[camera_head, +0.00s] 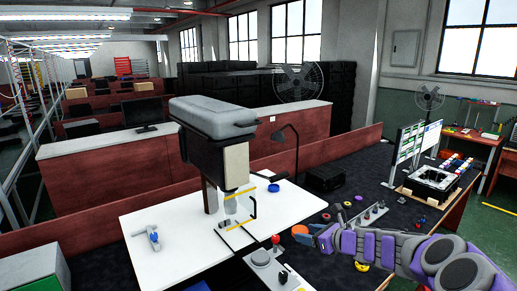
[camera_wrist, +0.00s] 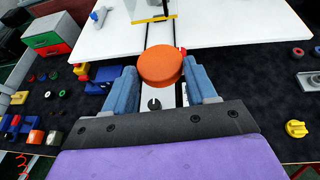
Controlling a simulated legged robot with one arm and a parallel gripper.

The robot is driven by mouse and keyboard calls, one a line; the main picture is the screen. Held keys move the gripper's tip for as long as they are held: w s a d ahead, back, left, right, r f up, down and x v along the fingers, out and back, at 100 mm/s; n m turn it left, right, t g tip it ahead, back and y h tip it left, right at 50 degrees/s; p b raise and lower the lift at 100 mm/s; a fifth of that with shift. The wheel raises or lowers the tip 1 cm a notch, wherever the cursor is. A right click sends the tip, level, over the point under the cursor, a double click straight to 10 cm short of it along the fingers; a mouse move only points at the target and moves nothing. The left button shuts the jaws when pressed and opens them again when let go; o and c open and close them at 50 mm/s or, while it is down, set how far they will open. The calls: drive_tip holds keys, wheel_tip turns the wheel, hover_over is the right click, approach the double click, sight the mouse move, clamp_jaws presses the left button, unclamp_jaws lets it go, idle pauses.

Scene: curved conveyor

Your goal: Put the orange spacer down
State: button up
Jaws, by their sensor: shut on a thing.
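The orange spacer (camera_wrist: 160,66) is a round, thick disc between the two blue fingers of my gripper (camera_wrist: 160,76) in the wrist view. My gripper is shut on it, and its flat round face shows. In the head view the orange spacer (camera_head: 300,229) is at the tip of my gripper (camera_head: 315,235), in front of the right edge of the white board. The gap between the spacer and the surface beneath cannot be judged.
A white board (camera_head: 180,258) lies on the dark table, with a machine (camera_head: 215,125) standing over it.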

drive_tip(key=s+a+r+m+t+h, duration=0.2)
drive_tip(key=s+a+r+m+h, duration=0.2)
drive_tip(key=m+h, duration=0.7)
drive_tip(key=shift+s+r+m+t+h, duration=0.3)
drive_tip(key=shift+s+r+t+h, duration=0.1)
drive_tip(key=shift+s+h, duration=0.85)
